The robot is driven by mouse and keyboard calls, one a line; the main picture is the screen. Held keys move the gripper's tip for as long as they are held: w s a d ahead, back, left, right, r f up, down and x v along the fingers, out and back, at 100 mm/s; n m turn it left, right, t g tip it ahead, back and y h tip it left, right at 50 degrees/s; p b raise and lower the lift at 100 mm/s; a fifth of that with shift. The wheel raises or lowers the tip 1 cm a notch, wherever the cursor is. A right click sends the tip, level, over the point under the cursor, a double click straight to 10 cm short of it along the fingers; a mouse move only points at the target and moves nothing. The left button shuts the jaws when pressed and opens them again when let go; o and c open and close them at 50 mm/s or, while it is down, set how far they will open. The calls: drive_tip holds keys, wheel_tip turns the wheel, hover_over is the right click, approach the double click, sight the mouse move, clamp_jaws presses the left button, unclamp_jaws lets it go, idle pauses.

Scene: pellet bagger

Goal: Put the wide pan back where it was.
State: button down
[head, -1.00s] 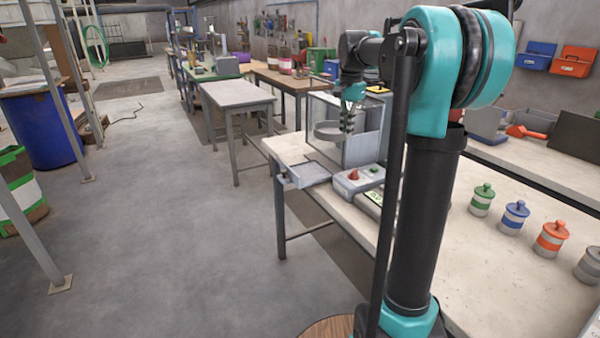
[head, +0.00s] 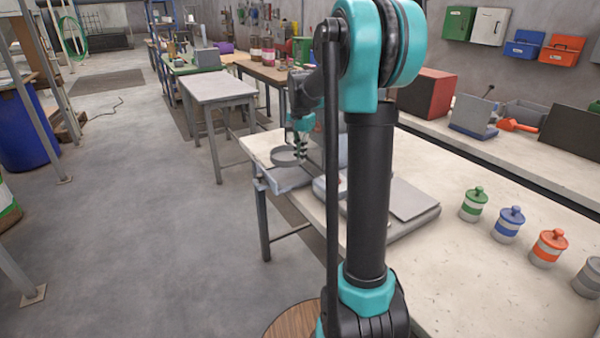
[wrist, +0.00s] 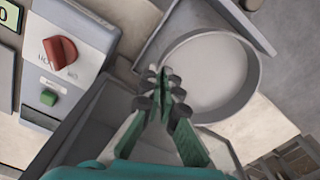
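The wide pan (head: 285,159) is a shallow, round grey dish. In the wrist view the wide pan (wrist: 220,70) shows from above, empty and roughly level. My gripper (wrist: 168,88) has its fingers close together at the near left rim of the pan; it also shows in the head view (head: 300,145). The pan is over the shallow grey tray (head: 290,183) at the bench's near left corner. The tray's wall (wrist: 262,28) shows past the pan in the wrist view. I cannot tell how far the pan is above the tray.
A grey control box with a red knob (wrist: 60,50) and green button (wrist: 48,97) is beside the pan. My arm hides most of the clear-sided case. Several lidded jars, one green (head: 473,205), stand on the right of the bench. Open floor lies left.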

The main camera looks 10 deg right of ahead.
sight(301, 180)
drive_tip(key=shift+f, duration=3.3)
drive_tip(key=c, duration=2)
unclamp_jaws()
drive_tip(key=shift+f, duration=0.1)
wheel_tip(301, 180, up, 12)
drive_tip(key=shift+r, duration=0.15)
